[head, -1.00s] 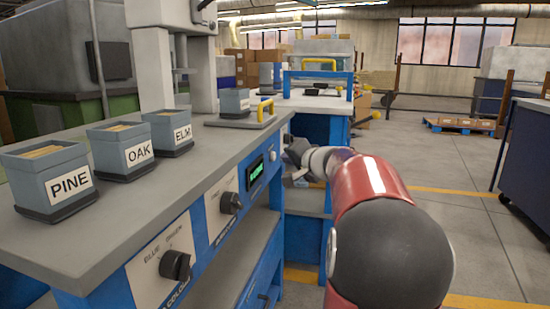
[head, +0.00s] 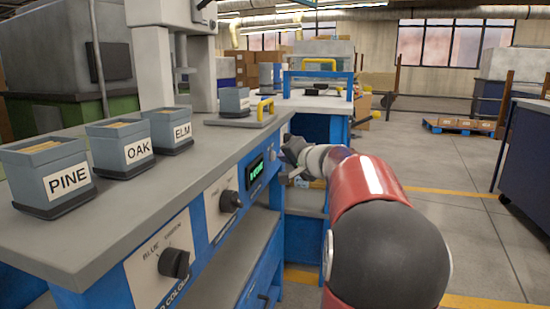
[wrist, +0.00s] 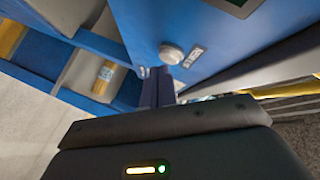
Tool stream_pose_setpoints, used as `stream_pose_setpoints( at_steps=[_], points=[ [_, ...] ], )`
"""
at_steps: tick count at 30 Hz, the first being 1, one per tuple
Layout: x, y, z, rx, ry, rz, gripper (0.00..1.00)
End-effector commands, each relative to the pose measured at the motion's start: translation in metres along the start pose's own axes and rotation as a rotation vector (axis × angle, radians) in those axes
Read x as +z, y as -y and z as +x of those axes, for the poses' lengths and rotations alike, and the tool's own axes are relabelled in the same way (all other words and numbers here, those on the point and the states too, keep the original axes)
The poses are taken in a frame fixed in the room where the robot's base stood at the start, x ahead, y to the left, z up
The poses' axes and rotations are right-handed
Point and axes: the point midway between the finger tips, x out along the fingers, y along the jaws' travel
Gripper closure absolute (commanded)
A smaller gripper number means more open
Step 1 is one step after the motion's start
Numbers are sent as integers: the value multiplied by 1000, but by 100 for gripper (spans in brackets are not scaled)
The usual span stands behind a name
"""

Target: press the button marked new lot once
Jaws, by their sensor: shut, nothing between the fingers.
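In the wrist view a round pale button (wrist: 172,53) sits on the blue front panel. A small label plate (wrist: 193,56) is beside it, its lettering too small to read. My gripper (wrist: 155,73) is shut and empty, its fingertips just below and left of the button in that picture. A gap or contact with the panel cannot be told. In the head view my gripper (head: 288,148) is beside the far end of the bench's front panel, past the green-lit display (head: 256,169). The button is not clear there.
The grey bench top (head: 110,226) carries bins marked PINE (head: 52,180), OAK (head: 121,148) and ELM (head: 170,129). Two black knobs (head: 230,201) (head: 173,263) stick out of the front panel. Open floor (head: 450,235) lies to the right.

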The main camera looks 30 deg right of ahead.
Motion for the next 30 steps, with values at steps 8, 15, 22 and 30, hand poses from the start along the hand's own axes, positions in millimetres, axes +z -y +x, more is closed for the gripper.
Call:
stream_pose_setpoints(
  at_steps=[8,15,22,30],
  points=[
    [1,1,1,0,0,0,100],
    [2,2,3,0,0,0,100],
    [4,4,5,-1,0,-1,100],
    [4,4,6,-1,1,0,100]
  ],
)
